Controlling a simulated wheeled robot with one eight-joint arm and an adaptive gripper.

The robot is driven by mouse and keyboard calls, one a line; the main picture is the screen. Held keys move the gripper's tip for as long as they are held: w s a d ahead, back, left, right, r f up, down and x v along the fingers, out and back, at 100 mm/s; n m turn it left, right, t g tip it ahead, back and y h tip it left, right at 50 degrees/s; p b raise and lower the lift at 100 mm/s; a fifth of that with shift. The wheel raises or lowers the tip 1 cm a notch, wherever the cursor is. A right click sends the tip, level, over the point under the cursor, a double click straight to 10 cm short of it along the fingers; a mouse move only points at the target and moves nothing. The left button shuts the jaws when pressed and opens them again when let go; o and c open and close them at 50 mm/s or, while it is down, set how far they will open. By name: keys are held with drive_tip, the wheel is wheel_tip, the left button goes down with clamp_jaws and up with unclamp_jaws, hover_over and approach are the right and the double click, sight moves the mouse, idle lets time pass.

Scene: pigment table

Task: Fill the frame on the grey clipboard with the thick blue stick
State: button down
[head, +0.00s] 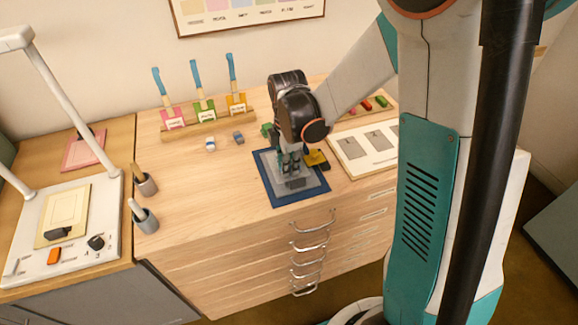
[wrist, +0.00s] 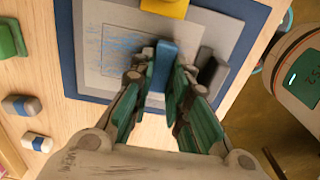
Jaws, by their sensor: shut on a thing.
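The grey clipboard (head: 308,182) lies on a dark blue mat (head: 284,201) near the drawer unit's front edge. In the wrist view the clipboard (wrist: 193,34) bears a paler sheet with a thin-lined frame (wrist: 112,68). Light blue strokes cross the frame's upper and middle part; its lower part looks mostly bare. My gripper (wrist: 167,78) is shut on the thick blue stick (wrist: 166,58), whose end is at the frame's right side. I cannot tell whether its tip touches the sheet. In the head view my gripper (head: 289,165) is over the clipboard and hides the frame.
A dark grey block (wrist: 213,74) is on the clipboard beside my fingers. A yellow object (head: 317,158) is at the clipboard's right edge. Two small blocks (head: 210,145) (head: 238,137) and a green object (head: 266,130) lie behind. A board with grey patches (head: 366,150) is to the right.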

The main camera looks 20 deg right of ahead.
drive_tip(key=shift+w, duration=2)
drive_tip(key=shift+w, duration=0.1)
drive_tip(key=shift+w, duration=1.1)
wheel_tip(320, 180, up, 7)
drive_tip(key=p, duration=0.4)
